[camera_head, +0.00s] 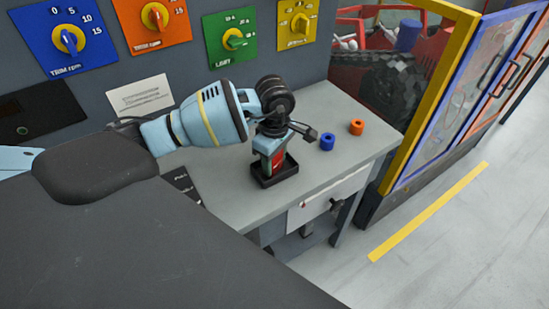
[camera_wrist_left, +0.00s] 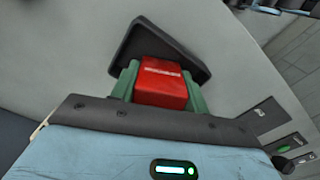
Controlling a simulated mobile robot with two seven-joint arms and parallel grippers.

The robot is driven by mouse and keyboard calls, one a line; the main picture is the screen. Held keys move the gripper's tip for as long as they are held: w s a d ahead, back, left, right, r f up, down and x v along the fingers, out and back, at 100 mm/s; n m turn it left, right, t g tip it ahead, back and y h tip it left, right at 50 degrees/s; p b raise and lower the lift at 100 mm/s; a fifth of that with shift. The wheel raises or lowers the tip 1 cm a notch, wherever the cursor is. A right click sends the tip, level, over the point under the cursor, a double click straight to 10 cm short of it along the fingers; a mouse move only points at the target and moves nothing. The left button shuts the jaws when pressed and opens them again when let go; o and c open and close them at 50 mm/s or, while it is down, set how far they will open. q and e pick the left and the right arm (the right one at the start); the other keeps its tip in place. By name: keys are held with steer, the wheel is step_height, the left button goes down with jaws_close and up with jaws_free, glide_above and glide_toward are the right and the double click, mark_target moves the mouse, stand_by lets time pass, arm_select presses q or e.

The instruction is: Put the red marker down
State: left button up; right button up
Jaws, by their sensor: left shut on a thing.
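My left gripper (camera_head: 268,148) comes in from the left over the grey worktop and points down. Its green fingers are shut on the red marker (camera_head: 278,160), a blocky red piece with a pale stripe. The red marker (camera_wrist_left: 161,84) also shows between the fingers in the left wrist view. A small black tray (camera_head: 275,181) with a raised rim stands on the worktop right below the gripper. The tray (camera_wrist_left: 143,40) also shows just beyond the marker in the left wrist view. I cannot tell whether the marker touches the tray floor. My right gripper is not in view.
A panel with coloured dials rises behind. A yellow-framed cabinet (camera_head: 430,90) stands at the right. The worktop between tray and front edge is clear.

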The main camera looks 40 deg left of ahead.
arm_select(q)
steer(key=o, duration=1)
steer(key=shift+f, duration=0.1)
steer(key=shift+r, duration=0.25)
step_height(320, 180, up, 12)
steer(key=shift+f, duration=0.1)
